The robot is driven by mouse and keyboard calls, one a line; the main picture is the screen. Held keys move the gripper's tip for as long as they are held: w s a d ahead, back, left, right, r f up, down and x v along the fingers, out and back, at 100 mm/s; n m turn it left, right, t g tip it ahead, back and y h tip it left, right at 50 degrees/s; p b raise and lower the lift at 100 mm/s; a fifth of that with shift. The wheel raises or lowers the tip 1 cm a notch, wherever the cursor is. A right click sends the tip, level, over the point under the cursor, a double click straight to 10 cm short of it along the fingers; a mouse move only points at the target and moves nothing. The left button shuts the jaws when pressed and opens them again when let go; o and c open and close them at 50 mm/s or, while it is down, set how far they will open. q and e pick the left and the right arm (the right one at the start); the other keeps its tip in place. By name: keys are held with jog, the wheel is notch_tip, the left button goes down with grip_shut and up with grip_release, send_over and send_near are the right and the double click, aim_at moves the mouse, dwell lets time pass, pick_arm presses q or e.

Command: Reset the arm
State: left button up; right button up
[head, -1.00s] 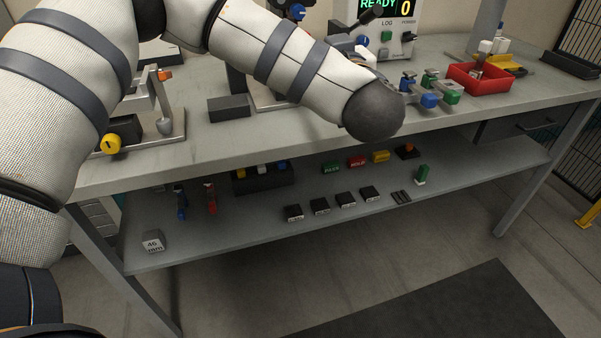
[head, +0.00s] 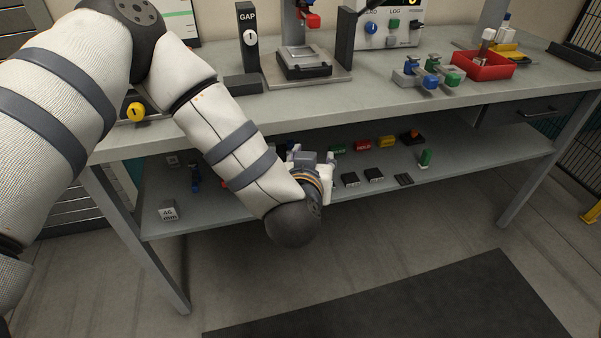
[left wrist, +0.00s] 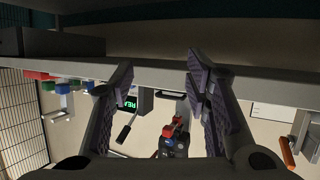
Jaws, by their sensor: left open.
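My left arm comes in from the left in the head view and bends down in front of the workbench. My left gripper (head: 318,160) is at the lower shelf's level, mostly hidden behind its own wrist. In the left wrist view, which is upside down, the two fingers (left wrist: 160,85) stand wide apart with nothing between them. The bench edge shows beyond the fingertips, with the station's display (left wrist: 131,103) farther off. My right gripper is not in view.
The workbench top (head: 350,105) holds a GAP post (head: 248,45), a press fixture (head: 303,64), coloured clamps (head: 430,75) and a red bin (head: 483,66). The lower shelf (head: 460,165) carries several small blocks near my wrist. The floor in front is clear, with a dark mat (head: 400,300).

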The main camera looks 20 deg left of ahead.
pick_arm(q)
jog(key=shift+s+f, duration=0.6)
jog(key=shift+f, duration=0.1)
